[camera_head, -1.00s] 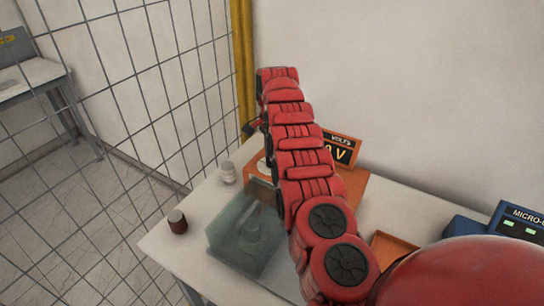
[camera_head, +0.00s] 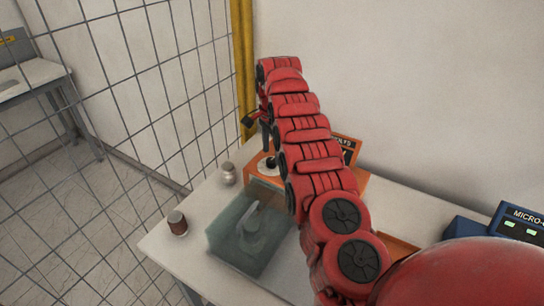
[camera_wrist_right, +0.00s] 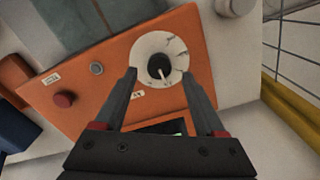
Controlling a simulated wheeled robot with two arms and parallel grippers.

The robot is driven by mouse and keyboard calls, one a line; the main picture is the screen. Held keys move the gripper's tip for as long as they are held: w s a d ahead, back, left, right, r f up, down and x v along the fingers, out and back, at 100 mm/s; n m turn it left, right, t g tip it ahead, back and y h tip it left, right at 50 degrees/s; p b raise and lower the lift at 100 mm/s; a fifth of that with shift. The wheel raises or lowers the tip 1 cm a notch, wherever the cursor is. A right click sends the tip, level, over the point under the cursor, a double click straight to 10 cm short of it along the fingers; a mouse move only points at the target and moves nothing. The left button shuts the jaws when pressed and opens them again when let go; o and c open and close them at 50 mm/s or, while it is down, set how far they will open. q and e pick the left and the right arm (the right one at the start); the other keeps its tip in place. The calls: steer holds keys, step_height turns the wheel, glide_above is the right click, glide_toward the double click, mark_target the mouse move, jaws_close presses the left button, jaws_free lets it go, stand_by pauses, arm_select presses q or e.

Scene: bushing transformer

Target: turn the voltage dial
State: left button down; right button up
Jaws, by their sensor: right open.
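The voltage dial (camera_wrist_right: 161,67) is a black knob with a pale pointer on a round white scale, set in the orange control box (camera_wrist_right: 80,80). In the right wrist view it lies between and just beyond the fingertips of my right gripper (camera_wrist_right: 160,75), which is open and not seen touching the knob. In the head view the dial (camera_head: 268,165) shows small beside my red right arm, which hides much of the orange box (camera_head: 264,182). My right gripper (camera_head: 256,125) is partly hidden there, above the dial. My left gripper is not in view.
A clear glass box (camera_head: 246,235) stands in front of the orange box. A wire mesh fence (camera_head: 120,110) is at left. A blue instrument (camera_head: 515,228) stands at right.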

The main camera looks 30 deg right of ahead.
mark_target(272, 160)
step_height(272, 160, up, 15)
steer(key=p, duration=1.5)
steer(key=shift+f, duration=0.1)
steer(key=shift+s, duration=0.1)
